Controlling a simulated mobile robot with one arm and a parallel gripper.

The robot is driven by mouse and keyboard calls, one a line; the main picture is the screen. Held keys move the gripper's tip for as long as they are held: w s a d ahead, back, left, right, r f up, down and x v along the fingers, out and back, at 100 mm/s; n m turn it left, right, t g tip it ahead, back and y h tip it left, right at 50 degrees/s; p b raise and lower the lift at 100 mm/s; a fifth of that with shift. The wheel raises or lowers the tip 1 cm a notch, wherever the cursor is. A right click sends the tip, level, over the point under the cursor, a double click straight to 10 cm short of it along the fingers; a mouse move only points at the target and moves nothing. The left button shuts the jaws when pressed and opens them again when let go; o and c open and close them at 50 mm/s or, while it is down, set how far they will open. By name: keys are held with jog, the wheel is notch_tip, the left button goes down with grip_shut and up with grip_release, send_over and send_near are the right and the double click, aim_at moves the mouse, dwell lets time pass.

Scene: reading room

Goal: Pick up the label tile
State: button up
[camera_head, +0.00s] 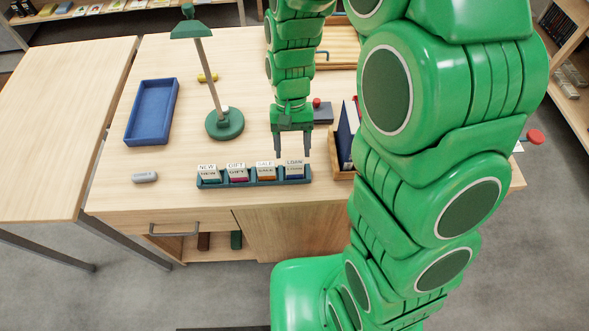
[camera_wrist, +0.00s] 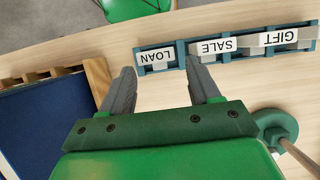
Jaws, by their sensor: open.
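Several upright label tiles stand in a row in a teal rack (camera_head: 205,183) near the table's front edge. They read NEW (camera_head: 208,171), GIFT (camera_head: 237,173), SALE (camera_head: 265,171) and LOAN (camera_head: 294,170), from left to right. My gripper (camera_head: 292,156) is open and empty, pointing down close to the LOAN end of the rack. In the wrist view, the LOAN tile (camera_wrist: 156,57) appears just beyond and between the two fingertips (camera_wrist: 158,75). The SALE tile (camera_wrist: 216,46) and GIFT tile (camera_wrist: 282,38) show to its right. I cannot tell the fingertips' exact height above the LOAN tile.
A green lamp (camera_head: 224,124) stands behind the rack, with a blue tray (camera_head: 152,112) to its left. A small grey block (camera_head: 144,177) lies left of the rack. A wooden holder with a dark blue upright piece (camera_head: 345,135) stands close right of my gripper.

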aim_at(295, 161)
jog(key=shift+s+d+x, duration=0.1)
jog(key=shift+s+x, duration=0.1)
jog(key=shift+x, duration=1.35)
jog(key=shift+s+d+x, duration=0.1)
jog(key=shift+s+x, duration=0.1)
jog(key=shift+x, duration=1.35)
jog(key=shift+r, duration=0.2)
jog(key=c, duration=0.7)
jog(key=shift+c, duration=0.2)
